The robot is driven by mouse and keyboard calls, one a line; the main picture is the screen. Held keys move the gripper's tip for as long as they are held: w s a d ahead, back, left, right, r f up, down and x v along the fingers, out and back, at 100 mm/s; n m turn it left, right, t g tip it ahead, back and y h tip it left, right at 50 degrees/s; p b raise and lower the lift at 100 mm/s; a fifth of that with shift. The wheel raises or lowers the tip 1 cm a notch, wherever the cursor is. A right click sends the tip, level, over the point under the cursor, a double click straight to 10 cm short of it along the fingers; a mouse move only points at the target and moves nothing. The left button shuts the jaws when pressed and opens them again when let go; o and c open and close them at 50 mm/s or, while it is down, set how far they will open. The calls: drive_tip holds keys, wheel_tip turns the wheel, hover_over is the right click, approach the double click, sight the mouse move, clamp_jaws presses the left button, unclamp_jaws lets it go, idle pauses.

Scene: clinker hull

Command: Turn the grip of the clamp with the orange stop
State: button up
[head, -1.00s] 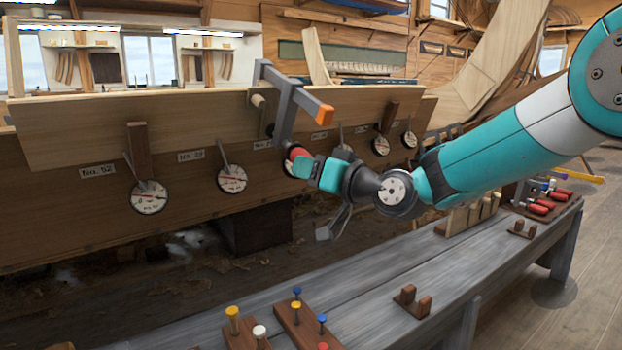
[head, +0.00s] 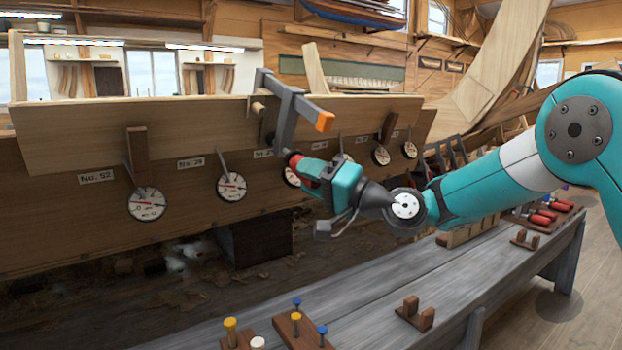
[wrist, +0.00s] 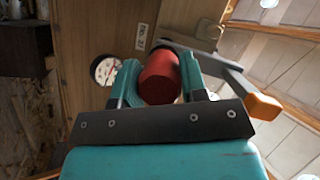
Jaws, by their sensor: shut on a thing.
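The clamp is a grey bar frame (head: 283,112) hooked over the top plank of the hull, with an orange stop (head: 325,121) at the end of its upper bar. In the wrist view the orange stop (wrist: 263,107) is at the right. The clamp's red grip (wrist: 160,77) lies between the two teal fingers of my gripper (wrist: 158,82). In the head view my gripper (head: 318,172) is at the clamp's lower end, with only part of the red grip (head: 297,161) showing. The fingers are shut on the grip.
Round dials (head: 147,203) with pointers hang along the lower plank (head: 90,225), near number labels. A grey bench (head: 380,285) below carries coloured pegs in wooden blocks, wooden rests (head: 415,312) and red-handled tools (head: 545,213). The space between hull and bench is open.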

drive_tip(key=shift+f, duration=0.1)
idle(0.4)
drive_tip(key=o, duration=0.9)
drive_tip(key=shift+d, duration=0.1)
drive_tip(key=b+v, duration=1.3)
drive_tip(key=v, duration=0.4)
drive_tip(key=shift+d+f, duration=0.1)
